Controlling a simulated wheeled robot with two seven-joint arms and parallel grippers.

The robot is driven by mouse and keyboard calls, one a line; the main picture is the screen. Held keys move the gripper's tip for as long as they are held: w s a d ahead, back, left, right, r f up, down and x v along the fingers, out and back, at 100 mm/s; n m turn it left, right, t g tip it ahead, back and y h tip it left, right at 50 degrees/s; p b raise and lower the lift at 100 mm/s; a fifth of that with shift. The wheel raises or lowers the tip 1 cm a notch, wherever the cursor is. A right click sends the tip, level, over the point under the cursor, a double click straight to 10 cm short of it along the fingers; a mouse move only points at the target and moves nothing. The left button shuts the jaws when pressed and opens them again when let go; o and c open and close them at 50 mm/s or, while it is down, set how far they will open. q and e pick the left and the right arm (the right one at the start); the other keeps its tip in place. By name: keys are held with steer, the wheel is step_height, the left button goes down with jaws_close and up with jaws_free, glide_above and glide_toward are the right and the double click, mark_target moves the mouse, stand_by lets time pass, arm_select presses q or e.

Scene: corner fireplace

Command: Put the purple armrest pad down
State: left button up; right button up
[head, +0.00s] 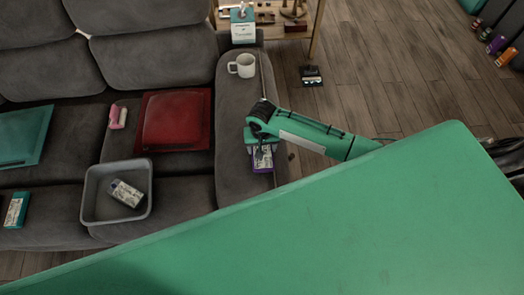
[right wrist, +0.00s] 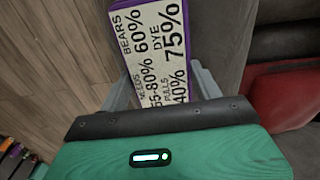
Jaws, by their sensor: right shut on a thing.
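The purple pad (head: 263,160) has a white face printed with black text and sits over the sofa's right armrest (head: 231,110). It also shows in the right wrist view (right wrist: 150,45), with a thin purple edge. My right gripper (head: 262,148) is shut on it, with one grey finger on each side in the right wrist view (right wrist: 160,80). I cannot tell whether the pad touches the armrest. My left gripper is not in view.
A red cushion (head: 172,120) and a grey bin (head: 117,191) holding a labelled item are on the seat. The armrest between mug and gripper looks clear.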

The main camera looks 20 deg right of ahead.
steer(key=shift+f, duration=1.85)
steer(key=shift+f, duration=0.15)
steer(key=o, duration=1)
step_height(320, 180, up, 12)
steer(key=shift+r, duration=0.2)
